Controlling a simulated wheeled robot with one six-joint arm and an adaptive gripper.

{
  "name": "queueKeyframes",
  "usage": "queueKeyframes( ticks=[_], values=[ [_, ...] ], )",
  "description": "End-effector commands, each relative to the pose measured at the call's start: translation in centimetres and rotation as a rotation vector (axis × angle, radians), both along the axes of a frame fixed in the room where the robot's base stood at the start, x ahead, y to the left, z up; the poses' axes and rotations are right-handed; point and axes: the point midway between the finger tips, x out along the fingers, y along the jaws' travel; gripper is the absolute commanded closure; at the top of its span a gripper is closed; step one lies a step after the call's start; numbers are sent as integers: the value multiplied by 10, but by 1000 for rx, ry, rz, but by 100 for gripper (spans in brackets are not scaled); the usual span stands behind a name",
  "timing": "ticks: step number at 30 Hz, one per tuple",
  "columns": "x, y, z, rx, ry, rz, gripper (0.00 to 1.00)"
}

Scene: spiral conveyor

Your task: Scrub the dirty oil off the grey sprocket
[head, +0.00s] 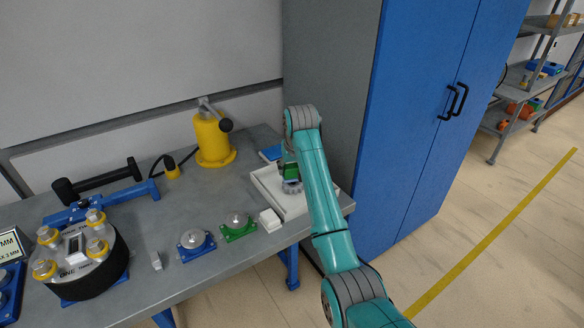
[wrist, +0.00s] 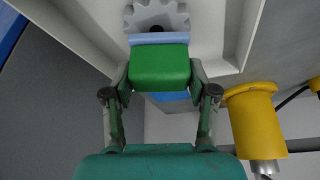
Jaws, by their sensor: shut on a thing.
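My gripper (wrist: 160,80) is shut on a green scrubber block (wrist: 160,68) with a pale blue layer along its far side. The grey toothed sprocket (wrist: 156,14) lies in the white tray (head: 267,191), just beyond the pale blue layer in the wrist view. The scrubber is at or very near the sprocket's edge; I cannot tell whether they touch. In the head view the sprocket (head: 292,187) shows below the green block, partly hidden by my arm. No oil can be made out on the part of the sprocket in view.
A small white block (head: 270,220) stands by the tray's front left corner. A blue item (head: 271,153) lies behind the tray. A yellow press-like device (head: 212,139) stands back left. Blue (head: 195,243) and green (head: 238,227) mounts sit in front. A blue cabinet (head: 420,110) rises at right.

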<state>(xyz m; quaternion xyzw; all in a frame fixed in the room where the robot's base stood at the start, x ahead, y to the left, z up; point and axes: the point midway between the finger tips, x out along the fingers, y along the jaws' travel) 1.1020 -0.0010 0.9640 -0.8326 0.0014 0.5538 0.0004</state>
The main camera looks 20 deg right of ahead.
Motion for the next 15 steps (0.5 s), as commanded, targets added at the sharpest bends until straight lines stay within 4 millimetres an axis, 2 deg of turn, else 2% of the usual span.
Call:
queueKeyframes(
  ticks=[15],
  values=[
    [0,0,-8,0,0,0,79]
  ],
)
